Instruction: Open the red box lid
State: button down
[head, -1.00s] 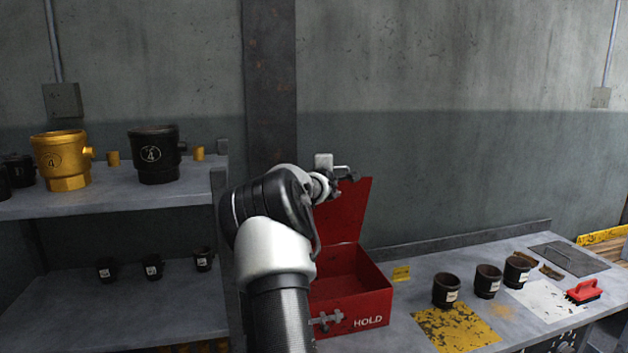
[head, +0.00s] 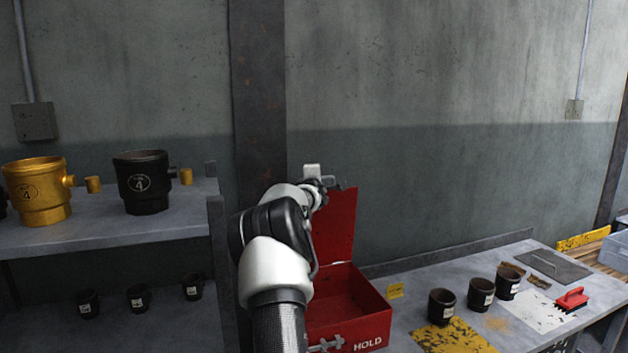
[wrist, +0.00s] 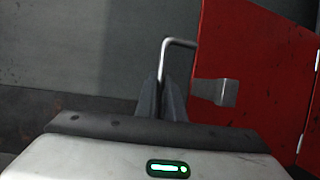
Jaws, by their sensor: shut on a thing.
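The red box (head: 372,322), marked HOLD, stands on the bench with its interior exposed. Its red lid (head: 338,228) stands up steeply at the back, and it also fills the right of the wrist view (wrist: 258,60). My gripper (head: 322,184) is at the lid's upper edge, partly hidden by my wrist. In the wrist view my gripper (wrist: 165,92) is shut on a bent metal handle (wrist: 178,43), which reaches the lid's edge. A metal latch plate (wrist: 215,92) sits on the lid beside the fingers. My arm covers the box's left side.
Several dark cups (head: 441,305) stand on the bench right of the box, with a red-handled brush (head: 571,299) farther right. At left, a shelf (head: 110,238) carries gold and black pots. A wall and a steel column (head: 258,90) rise behind the lid.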

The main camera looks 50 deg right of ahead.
jog(key=shift+w, duration=0.1)
jog(key=c, duration=1.9)
grip_release()
jog(key=shift+o, duration=0.2)
jog(key=b+v, duration=0.5)
jog(key=v, duration=1.2)
jog(key=shift+s+a+r+b, duration=0.2)
jog(key=shift+a+b, duration=0.05)
jog(key=shift+b, duration=0.15)
